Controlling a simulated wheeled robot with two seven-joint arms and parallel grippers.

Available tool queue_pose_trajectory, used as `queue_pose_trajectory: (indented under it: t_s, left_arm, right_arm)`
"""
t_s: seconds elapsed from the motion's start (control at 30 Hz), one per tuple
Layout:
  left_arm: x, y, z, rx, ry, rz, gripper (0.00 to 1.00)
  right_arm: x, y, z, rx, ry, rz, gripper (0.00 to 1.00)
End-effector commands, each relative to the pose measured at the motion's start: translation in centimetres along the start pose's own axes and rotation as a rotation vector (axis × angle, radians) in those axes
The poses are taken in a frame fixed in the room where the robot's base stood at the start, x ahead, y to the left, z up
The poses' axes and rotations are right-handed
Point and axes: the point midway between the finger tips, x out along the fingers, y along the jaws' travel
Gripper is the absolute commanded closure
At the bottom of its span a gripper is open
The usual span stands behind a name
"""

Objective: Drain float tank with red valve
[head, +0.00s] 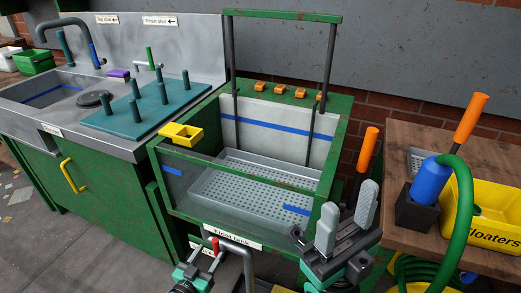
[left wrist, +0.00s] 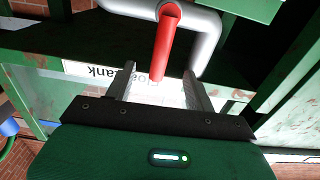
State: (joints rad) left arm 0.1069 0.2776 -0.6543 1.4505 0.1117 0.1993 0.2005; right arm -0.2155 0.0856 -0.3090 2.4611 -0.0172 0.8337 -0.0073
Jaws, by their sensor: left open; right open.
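The float tank (head: 178,203) is a green-framed basin with grey walls and blue stripes, in the middle of the head view. A perforated grey tray (head: 207,191) sits inside it. The red valve (head: 216,246) is a lever on a grey pipe at the tank's front, below its label. In the left wrist view the red lever (left wrist: 165,42) points down from the pipe, its free end between my fingers. My left gripper (head: 203,262) is open around it, with gaps on both sides in the left wrist view (left wrist: 158,70). My right gripper (head: 345,224) is open and empty, at the tank's front right corner.
A yellow Floaters bin (head: 489,228), a blue orange-handled tool (head: 430,182) and a green hose (head: 463,207) are at the right. Several orange blocks (head: 279,88) line the tank's back rim. A yellow holder (head: 181,134) hangs at its left. A sink counter (head: 122,145) adjoins it.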

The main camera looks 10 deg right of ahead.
Motion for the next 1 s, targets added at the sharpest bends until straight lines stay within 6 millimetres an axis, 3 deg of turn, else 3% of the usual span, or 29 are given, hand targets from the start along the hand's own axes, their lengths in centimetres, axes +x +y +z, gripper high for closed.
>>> queue_pose_trajectory:
  t_s: [0.43,1.0]
  left_arm:
    - [-4.2,0.0,-0.1,0.001,-0.001,0.000,0.45]
    - [-4.6,0.1,0.0,-0.002,-0.012,-0.006,0.45]
  right_arm:
    - [2.1,0.1,-0.2,0.000,0.000,0.000,0.51]
    - [2.0,0.1,0.4,-0.001,-0.033,0.001,0.51]
